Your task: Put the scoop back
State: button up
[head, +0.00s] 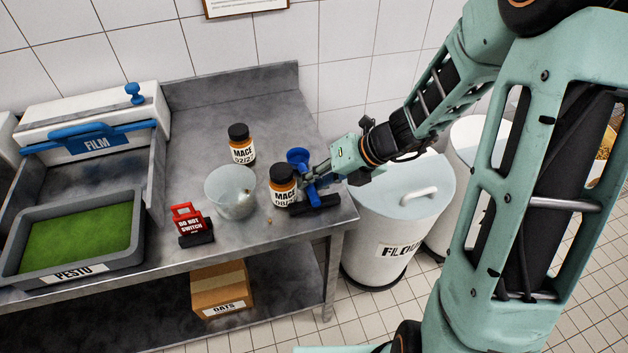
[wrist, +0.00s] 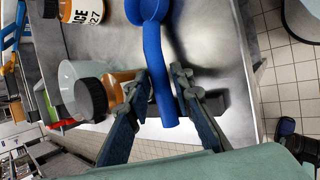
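The blue scoop (head: 297,156) is at the right end of the steel table, cup upward and handle downward. My gripper (head: 311,178) reaches in from the right at the handle. In the wrist view, the blue handle (wrist: 154,60) runs between my two fingertips (wrist: 163,88), which look closed on it. A black holder (head: 318,204) lies by the table's right edge, just below the handle's lower end. I cannot tell whether the handle touches it. My fingers hide part of the handle in the head view.
A white FLOUR bin (head: 398,215) stands right of the table.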

jog(key=shift+r, duration=0.1)
jog(key=shift+r, duration=0.25)
jog(key=p+v, duration=0.2)
jog(key=v, duration=0.9)
jog(key=shift+s+d+r, duration=0.15)
jog(key=shift+d+r, duration=0.05)
jog(key=shift+d, duration=0.1)
